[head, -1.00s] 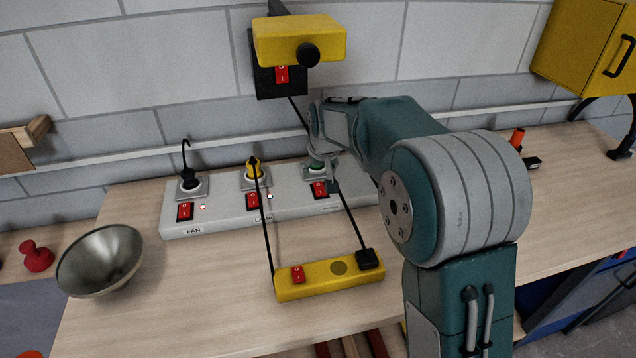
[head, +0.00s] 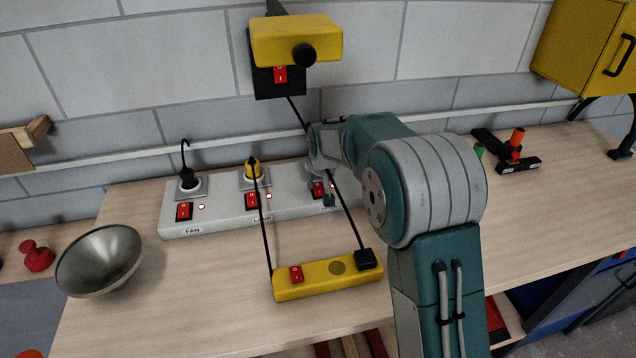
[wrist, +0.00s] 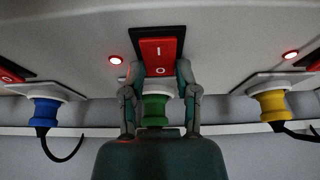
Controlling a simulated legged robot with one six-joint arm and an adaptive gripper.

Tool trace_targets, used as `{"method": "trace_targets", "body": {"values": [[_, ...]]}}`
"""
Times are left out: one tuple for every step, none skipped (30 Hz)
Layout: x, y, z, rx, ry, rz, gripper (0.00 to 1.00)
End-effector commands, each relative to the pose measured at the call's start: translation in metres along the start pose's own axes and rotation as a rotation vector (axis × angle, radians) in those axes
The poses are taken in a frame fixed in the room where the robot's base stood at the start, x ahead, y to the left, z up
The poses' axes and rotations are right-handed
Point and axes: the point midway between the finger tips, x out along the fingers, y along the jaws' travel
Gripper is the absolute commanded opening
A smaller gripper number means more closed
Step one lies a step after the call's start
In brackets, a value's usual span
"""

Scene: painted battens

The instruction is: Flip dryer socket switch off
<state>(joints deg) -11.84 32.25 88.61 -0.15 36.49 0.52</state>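A grey power strip (head: 225,212) lies on the bench, with a row of sockets and red rocker switches. The left switch (head: 184,211) is above a FAN label and the middle switch (head: 252,200) above one that seems to read LAMP. My gripper (head: 328,198) is at the third switch (head: 318,189), by the green plug (wrist: 155,108); its label is hidden. In the wrist view my gripper (wrist: 158,68) is open, its fingers on either side of that red switch (wrist: 160,52). I cannot tell if they touch it. The light (wrist: 115,59) beside it glows red.
A yellow strip (head: 320,280) with a red switch lies in front, its cable crossing near my gripper. A yellow block (head: 295,40) hangs above. A metal bowl (head: 98,262) is at left, and an orange-topped tool (head: 516,145) at right.

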Motion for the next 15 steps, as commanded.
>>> {"method": "trace_targets", "body": {"values": [[0.0008,-0.0002,0.0007,0.0,-0.002,0.0,0.0],[0.0009,-0.0003,0.0008,-0.001,-0.003,0.0,0.0],[0.0011,-0.0004,0.0008,-0.001,-0.004,0.001,0.0],[0.0012,-0.0005,0.0007,-0.001,-0.006,0.001,0.0],[0.0015,-0.0006,0.0006,-0.001,-0.009,0.001,0.0],[0.0019,-0.0006,0.0002,-0.001,-0.017,0.001,0.0],[0.0022,-0.0006,0.0001,-0.001,-0.027,0.001,0.0],[0.0024,-0.0006,-0.0006,-0.001,-0.037,0.001,0.0],[0.0029,-0.0007,-0.0009,-0.001,-0.057,0.001,0.0],[0.0035,-0.0007,-0.0014,-0.001,-0.073,0.001,0.0],[0.0039,-0.0007,-0.0017,-0.001,-0.09,0.001,0.0],[0.0041,-0.0007,-0.0024,-0.001,-0.113,0.001,0.0],[0.0048,-0.0007,-0.0025,-0.001,-0.132,0.001,0.0],[0.0052,-0.0007,-0.0028,-0.001,-0.149,0.001,0.0],[0.0053,-0.0007,-0.0034,-0.001,-0.17,0.001,0.0]]}}
